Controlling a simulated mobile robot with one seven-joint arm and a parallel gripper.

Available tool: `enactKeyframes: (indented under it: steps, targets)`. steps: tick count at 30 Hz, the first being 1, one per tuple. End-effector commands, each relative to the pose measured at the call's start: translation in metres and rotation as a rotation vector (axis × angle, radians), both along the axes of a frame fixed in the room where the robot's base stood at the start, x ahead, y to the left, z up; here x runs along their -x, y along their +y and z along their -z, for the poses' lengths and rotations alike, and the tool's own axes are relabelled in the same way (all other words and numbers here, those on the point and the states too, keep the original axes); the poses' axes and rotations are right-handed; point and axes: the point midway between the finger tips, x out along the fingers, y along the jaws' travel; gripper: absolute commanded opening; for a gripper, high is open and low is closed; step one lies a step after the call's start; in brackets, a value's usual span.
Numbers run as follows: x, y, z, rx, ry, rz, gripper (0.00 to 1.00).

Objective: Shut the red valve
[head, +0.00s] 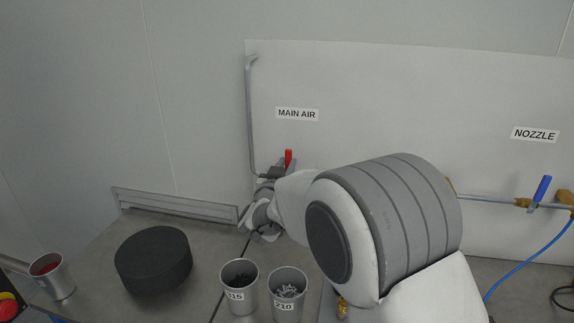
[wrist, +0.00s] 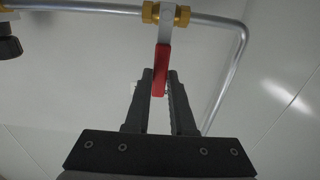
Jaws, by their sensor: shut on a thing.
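The red valve handle (head: 288,157) stands near upright on the pipe under the MAIN AIR label. In the wrist view the red handle (wrist: 161,70) is joined by a pale lever to the brass valve fitting (wrist: 166,14) and lies across the pipe's run. My gripper (wrist: 160,82) has a finger on each side of the red handle's end and is shut on it. In the head view my gripper (head: 276,173) is at the valve, and my arm hides the valve body and part of the pipe.
A blue-handled valve (head: 541,189) sits at right under the NOZZLE label (head: 535,134), with a blue hose below. Metal cups (head: 240,290) (head: 289,302) and a dark round block (head: 153,260) stand on the bench. A cup with red contents (head: 53,277) stands at far left.

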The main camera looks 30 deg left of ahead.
Motion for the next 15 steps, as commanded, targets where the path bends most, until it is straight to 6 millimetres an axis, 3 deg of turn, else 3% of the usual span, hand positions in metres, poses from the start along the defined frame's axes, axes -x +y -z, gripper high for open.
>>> enactKeyframes:
  steps: [4, 5, 9, 15]
  targets:
    - [0.0009, 0.0012, 0.0001, 0.003, -0.001, -0.003, 0.0]
    - [0.0009, 0.0012, 0.0001, 0.003, -0.001, -0.003, 0.28]
    - [0.0007, 0.0009, 0.0001, 0.002, -0.001, -0.002, 0.53]
    - [0.0004, 0.0005, 0.0, 0.001, 0.0, -0.002, 0.53]
